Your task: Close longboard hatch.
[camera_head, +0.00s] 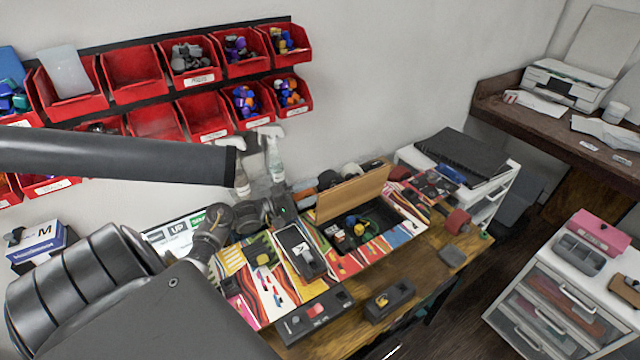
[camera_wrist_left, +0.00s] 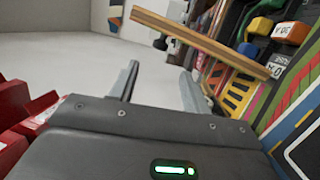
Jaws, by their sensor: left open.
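The longboard (camera_head: 408,232) lies across the wooden workbench, its deck covered in colourful graphics. Its hatch (camera_head: 352,194), a thin wooden lid, stands raised and tilted at the back of a dark compartment (camera_head: 378,214). Small coloured parts show in the compartment. In the left wrist view the hatch (camera_wrist_left: 205,45) crosses as a wooden slab beyond the fingers, and the deck is at the right. My left gripper (camera_head: 288,207) is left of the hatch in the head view. Its fingers (camera_wrist_left: 160,88) are open, with nothing between them. My right gripper is not in view.
Spray bottles (camera_head: 274,160) stand behind the bench near my left arm. Red bins (camera_head: 135,75) hang on the wall. Dark trays (camera_head: 390,300) sit along the board's front edge. A white drawer unit (camera_head: 560,290) stands at the right, with open floor between.

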